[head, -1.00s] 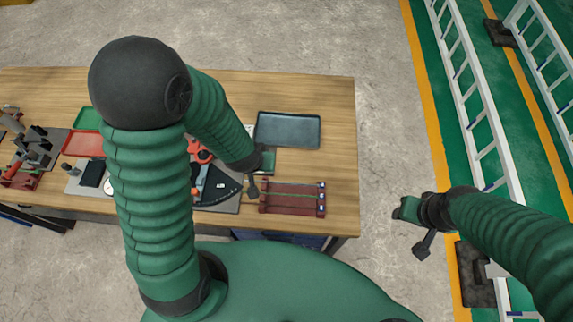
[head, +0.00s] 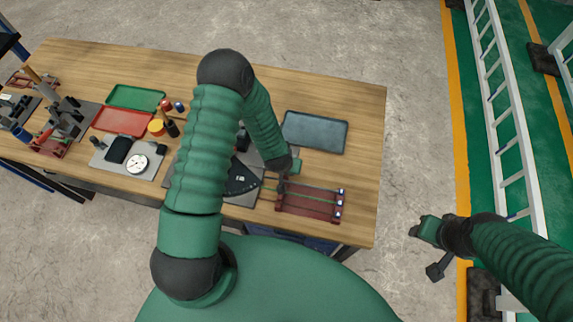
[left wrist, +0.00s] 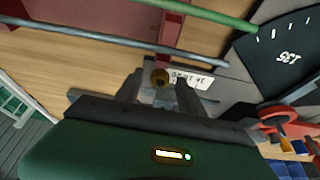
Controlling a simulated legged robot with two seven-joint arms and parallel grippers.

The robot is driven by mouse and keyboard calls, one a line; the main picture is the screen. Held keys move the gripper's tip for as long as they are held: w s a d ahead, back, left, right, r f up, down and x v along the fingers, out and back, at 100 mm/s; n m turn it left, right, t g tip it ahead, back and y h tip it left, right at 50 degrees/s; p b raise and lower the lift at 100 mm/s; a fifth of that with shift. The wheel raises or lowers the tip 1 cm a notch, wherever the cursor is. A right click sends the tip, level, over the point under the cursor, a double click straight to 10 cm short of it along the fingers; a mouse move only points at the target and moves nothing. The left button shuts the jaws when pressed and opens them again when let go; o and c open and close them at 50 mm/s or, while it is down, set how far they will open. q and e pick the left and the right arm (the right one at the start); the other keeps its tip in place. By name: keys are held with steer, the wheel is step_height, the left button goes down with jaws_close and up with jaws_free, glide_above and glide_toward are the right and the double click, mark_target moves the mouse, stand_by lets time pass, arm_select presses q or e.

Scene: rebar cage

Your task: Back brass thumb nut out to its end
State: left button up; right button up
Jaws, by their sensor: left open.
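The dark red rack (head: 308,205) with thin rods lies near the table's front right edge. Part of its red frame (left wrist: 172,28) and its rods show in the left wrist view. The small brass thumb nut (left wrist: 160,77) is in the left wrist view, between my left fingertips. My left gripper (left wrist: 158,90) is open, with a finger on each side of the nut; I cannot tell whether either touches it. In the head view my left gripper (head: 283,184) is over the rack's left end. My right gripper (head: 432,250) hangs over the floor, right of the table.
A dark grey tray (head: 315,132) lies behind the rack. A black angle gauge plate (head: 240,180) is left of it. Green (head: 135,97) and red (head: 122,121) trays and a white dial (head: 137,163) are farther left. A ladder (head: 510,120) lies to the right.

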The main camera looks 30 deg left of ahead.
arm_select(q)
jaws_close()
stand_by(0.3)
steer(key=shift+d+r+n+y+p, duration=0.15)
steer(key=shift+n+y+p, duration=0.2)
steer(key=shift+n, duration=0.75)
steer(key=shift+n+y, duration=0.25)
steer(key=shift+n, duration=0.15)
